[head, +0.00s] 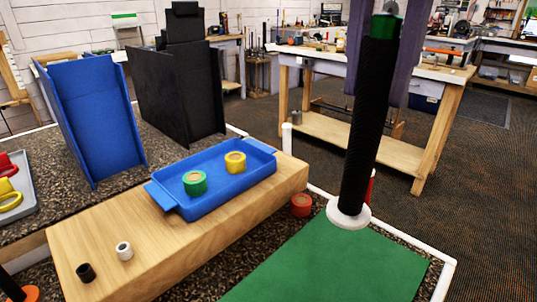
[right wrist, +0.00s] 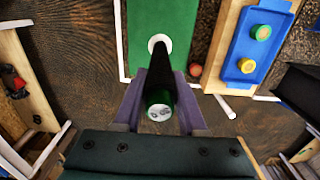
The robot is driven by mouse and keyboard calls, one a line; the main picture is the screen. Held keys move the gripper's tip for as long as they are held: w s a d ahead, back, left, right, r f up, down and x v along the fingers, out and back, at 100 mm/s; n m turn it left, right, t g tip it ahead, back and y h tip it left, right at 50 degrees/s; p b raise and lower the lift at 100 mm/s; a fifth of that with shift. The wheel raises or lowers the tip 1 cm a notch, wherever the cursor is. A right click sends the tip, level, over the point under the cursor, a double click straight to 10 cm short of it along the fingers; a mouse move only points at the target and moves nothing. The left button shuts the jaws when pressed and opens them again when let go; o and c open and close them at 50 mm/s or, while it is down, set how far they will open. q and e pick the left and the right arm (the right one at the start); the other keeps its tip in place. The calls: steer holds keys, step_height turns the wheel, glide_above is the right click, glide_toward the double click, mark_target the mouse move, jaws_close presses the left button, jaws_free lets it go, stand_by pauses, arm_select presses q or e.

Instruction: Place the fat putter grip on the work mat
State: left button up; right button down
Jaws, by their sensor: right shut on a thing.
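The fat putter grip (head: 366,130) is a long, thick black cylinder with a green top end and a white disc at its lower end. My right gripper (head: 380,92) has purple fingers and is shut on the grip near its green end. The right wrist view shows the grip (right wrist: 161,65) between the fingers (right wrist: 160,85). The grip hangs nearly upright, slightly tilted. Its white disc appears over the far part of the green work mat (head: 325,262); I cannot tell whether they touch. The mat also shows in the right wrist view (right wrist: 190,20). My left gripper is out of view.
A wooden block (head: 190,247) left of the mat bears a blue tray (head: 215,165) with green and yellow rolls. A red roll (head: 301,204) lies by the mat's far left corner. Blue (head: 95,115) and black (head: 180,90) holders stand behind. The mat's visible front is bare.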

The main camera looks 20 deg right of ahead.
mark_target(350, 205)
step_height(350, 205, down, 15)
steer(key=shift+r+p, duration=0.1)
steer(key=shift+p, duration=0.5)
steer(key=shift+f, duration=0.6)
steer(key=c, duration=0.9)
jaws_free()
steer(key=shift+f, duration=0.1)
steer(key=shift+c, duration=0.2)
steer(key=o, duration=0.5)
steer(key=shift+c, duration=0.2)
